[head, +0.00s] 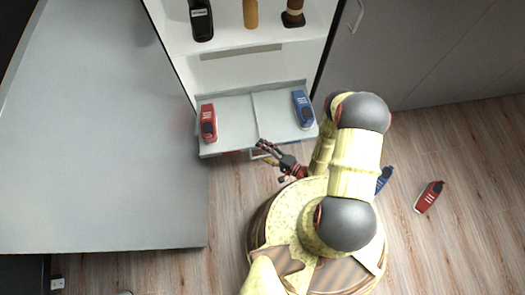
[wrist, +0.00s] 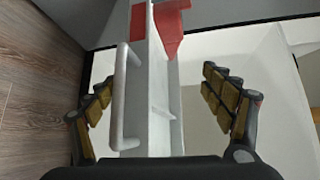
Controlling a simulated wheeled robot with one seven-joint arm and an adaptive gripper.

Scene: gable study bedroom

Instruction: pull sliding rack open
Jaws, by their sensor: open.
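The sliding rack (head: 238,108) is a light grey tray low in an open white cabinet; its front edge appears to stick out past the cabinet sides. It carries a red shoe (head: 208,123) at its left end and a blue shoe (head: 302,109) at its right. My gripper (head: 266,151) is at the middle of the rack's front edge. In the wrist view my open gripper (wrist: 157,88) has its fingers apart on either side of the rack front (wrist: 160,110) and its pale bar handle (wrist: 121,97). I cannot tell whether either finger touches the handle.
A large grey tabletop (head: 100,140) lies to the left of the cabinet. An upper shelf (head: 235,40) holds a dark bottle (head: 201,20) and other items. A red shoe (head: 429,196) and a partly hidden blue shoe (head: 384,179) lie on the wooden floor at right.

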